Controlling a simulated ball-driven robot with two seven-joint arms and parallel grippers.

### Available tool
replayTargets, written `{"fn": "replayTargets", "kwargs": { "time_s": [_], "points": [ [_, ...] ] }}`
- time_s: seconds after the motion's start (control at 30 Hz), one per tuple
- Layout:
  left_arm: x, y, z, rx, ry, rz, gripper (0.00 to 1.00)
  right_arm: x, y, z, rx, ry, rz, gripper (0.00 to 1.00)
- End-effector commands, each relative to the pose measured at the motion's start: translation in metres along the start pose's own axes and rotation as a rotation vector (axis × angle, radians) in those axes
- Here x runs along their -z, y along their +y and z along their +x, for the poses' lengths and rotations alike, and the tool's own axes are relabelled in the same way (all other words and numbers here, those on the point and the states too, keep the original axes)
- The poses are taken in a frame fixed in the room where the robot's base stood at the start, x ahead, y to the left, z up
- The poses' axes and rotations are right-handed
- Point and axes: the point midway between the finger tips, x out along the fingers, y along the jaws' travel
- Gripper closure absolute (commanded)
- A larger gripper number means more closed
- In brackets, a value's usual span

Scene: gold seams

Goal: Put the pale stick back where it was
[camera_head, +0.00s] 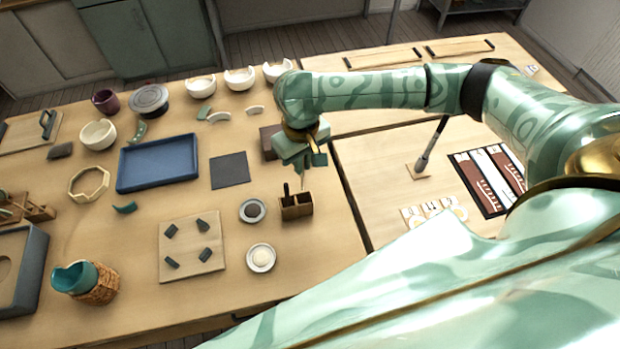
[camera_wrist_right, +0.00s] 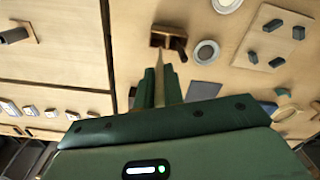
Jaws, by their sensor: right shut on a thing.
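The pale stick (camera_head: 303,181) is thin and light. My right gripper (camera_head: 308,163) is shut on it, and the stick points down from the jaws towards a small brown wooden holder (camera_head: 297,208). In the right wrist view the stick (camera_wrist_right: 158,62) stands out past the fingers of the right gripper (camera_wrist_right: 157,88), its tip near the holder (camera_wrist_right: 160,37). I cannot tell whether the tip touches the holder. A dark stick (camera_head: 286,190) stands in the left part of the holder. My left gripper is not in view.
Left of the holder are a saucer with a dark content (camera_head: 242,211) and a white dish (camera_head: 261,258). A board with several dark blocks (camera_head: 191,262), a dark square mat (camera_head: 229,171) and a blue tray (camera_head: 129,171) lie further left.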

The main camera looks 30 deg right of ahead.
Motion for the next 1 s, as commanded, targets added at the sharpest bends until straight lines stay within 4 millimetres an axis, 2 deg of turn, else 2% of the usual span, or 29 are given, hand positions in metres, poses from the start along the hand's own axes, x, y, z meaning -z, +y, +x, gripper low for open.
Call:
{"fn": "replayTargets", "kwargs": {
  "time_s": [0.07,0.2,0.37,0.6,1.0],
  "points": [
    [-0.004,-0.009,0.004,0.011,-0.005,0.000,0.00,0.001,0.001,0.019,-0.004,-0.002,-0.010,1.00],
    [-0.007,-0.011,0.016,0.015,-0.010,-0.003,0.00,0.000,0.001,0.048,-0.005,-0.002,-0.012,1.00],
    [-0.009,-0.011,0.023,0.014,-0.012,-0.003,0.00,0.000,0.002,0.067,-0.005,-0.001,-0.012,1.00],
    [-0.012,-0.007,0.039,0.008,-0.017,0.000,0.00,0.000,0.001,0.106,-0.005,0.000,-0.012,1.00],
    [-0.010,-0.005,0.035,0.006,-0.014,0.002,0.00,0.000,0.002,0.108,-0.005,0.001,-0.012,1.00]
  ]
}}
